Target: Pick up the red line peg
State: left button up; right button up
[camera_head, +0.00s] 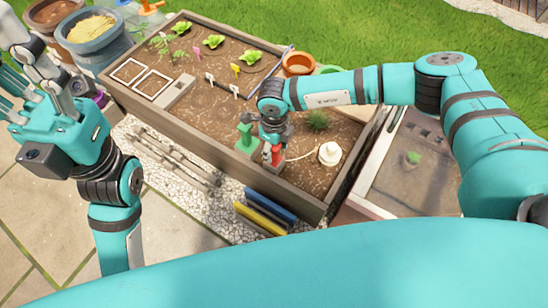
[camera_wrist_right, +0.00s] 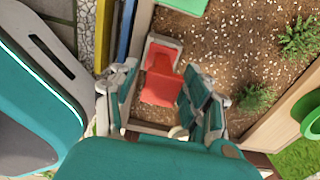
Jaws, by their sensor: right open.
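The red line peg (camera_head: 276,154) stands at the near side of the wooden planter bed, partly hidden behind my right gripper (camera_head: 271,143). In the right wrist view the red peg (camera_wrist_right: 160,84) shows between the two fingers, with a pale grey part at its top. My right gripper (camera_wrist_right: 160,99) is open, with one finger on each side of the peg and a visible gap to it. My left gripper (camera_head: 40,85) is raised at the far left, away from the peg, with its fingers apart and nothing seen in them.
A green peg-like object (camera_head: 246,140) stands close left of the red peg. A white round object (camera_head: 330,153) with a cord lies to the right. The planter's wooden wall (camera_head: 180,137) runs along the near side. Blue (camera_head: 270,206) and yellow (camera_head: 259,217) bars lie outside it.

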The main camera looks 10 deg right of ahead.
notch_tip(320, 180, down, 3)
jog(key=shift+f+b, duration=0.2)
jog(key=shift+b, duration=0.45)
jog(key=shift+c, duration=0.3)
grip_shut()
jog(key=shift+r, duration=0.15)
